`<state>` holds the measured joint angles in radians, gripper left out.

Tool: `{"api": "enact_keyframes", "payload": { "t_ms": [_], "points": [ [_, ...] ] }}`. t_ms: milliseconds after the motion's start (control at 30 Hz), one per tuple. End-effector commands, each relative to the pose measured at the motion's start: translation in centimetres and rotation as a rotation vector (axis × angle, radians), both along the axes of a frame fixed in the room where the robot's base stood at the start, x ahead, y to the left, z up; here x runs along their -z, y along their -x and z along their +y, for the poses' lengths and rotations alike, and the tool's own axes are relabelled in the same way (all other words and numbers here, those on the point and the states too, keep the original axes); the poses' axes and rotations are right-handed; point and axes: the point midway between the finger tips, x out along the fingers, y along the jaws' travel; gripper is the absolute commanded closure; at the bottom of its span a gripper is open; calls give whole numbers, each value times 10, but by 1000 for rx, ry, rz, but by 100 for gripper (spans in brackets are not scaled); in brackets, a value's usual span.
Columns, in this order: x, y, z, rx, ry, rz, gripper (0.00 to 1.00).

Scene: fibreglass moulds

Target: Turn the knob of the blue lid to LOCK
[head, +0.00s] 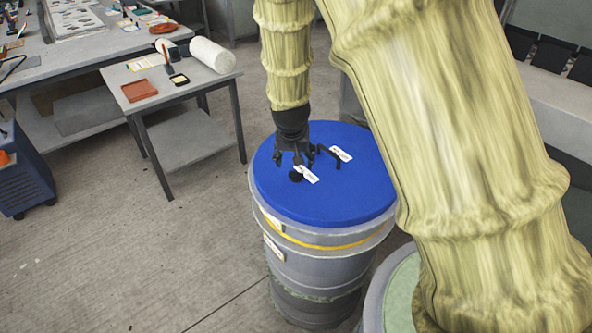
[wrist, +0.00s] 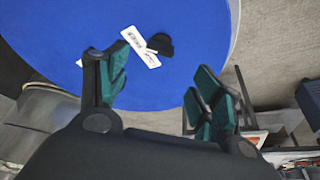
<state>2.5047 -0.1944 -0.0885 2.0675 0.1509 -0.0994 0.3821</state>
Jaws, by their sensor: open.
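The blue lid (head: 345,195) sits on top of a grey drum (head: 322,268). A small black knob (head: 296,175) is on the lid beside a white label (head: 308,175) with dark print too small to read. My gripper (head: 291,158) points down over the lid, close to the knob. In the wrist view the knob (wrist: 160,44) and the label (wrist: 141,47) lie beyond the open fingers of my gripper (wrist: 165,78), with nothing between the fingers. Which way the knob points cannot be told.
A black handle (head: 329,153) and a second white label (head: 341,154) are on the lid, right of my gripper. A small grey table (head: 200,88) with a red tray (head: 139,90) and a white roll (head: 212,55) stands at the left. The floor between is clear.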

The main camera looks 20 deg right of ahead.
Motion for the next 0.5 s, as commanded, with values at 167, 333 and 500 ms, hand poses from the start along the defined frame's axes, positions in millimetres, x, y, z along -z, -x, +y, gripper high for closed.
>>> {"api": "enact_keyframes", "payload": {
  "t_ms": [167, 333, 500],
  "points": [
    [17, -6, -3, 0, -1, 2, 34],
    [33, -12, -6, -1, 0, 1, 34],
    [49, -18, -9, -2, 0, 1, 34]
  ]
}}
